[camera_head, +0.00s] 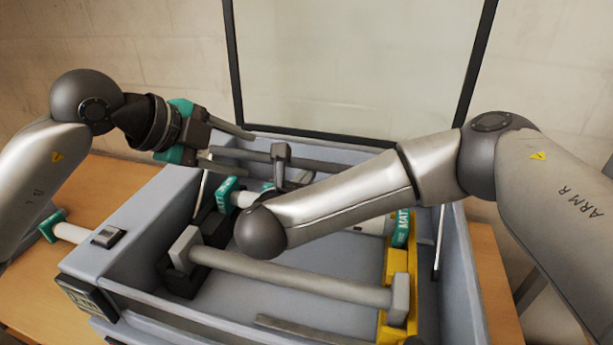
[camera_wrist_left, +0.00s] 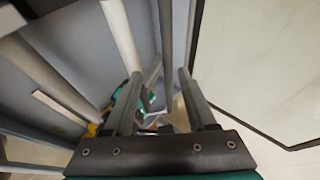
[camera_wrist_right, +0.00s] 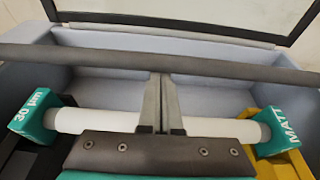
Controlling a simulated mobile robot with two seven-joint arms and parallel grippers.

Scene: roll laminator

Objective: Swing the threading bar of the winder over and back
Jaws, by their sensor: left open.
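The threading bar, seemingly the dark grey bar (camera_head: 330,165), crosses the back of the winder tub; my right forearm hides its right end. It spans the whole right wrist view (camera_wrist_right: 230,68) and runs lengthwise in the left wrist view (camera_wrist_left: 166,35). My left gripper (camera_head: 250,155) is open at the bar's left part, one finger on each side in the left wrist view (camera_wrist_left: 160,85). It does not grip the bar. My right gripper (camera_wrist_right: 161,76) has its fingers together, tips at the bar's near edge around its middle. I cannot tell whether they touch it.
A white film roll (camera_wrist_right: 90,121) with teal ends lies below the right gripper. A grey roller (camera_head: 290,278) with end blocks spans the tub's front. A yellow bracket (camera_head: 398,262) stands at right. A dark-framed clear panel (camera_head: 360,60) rises behind.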

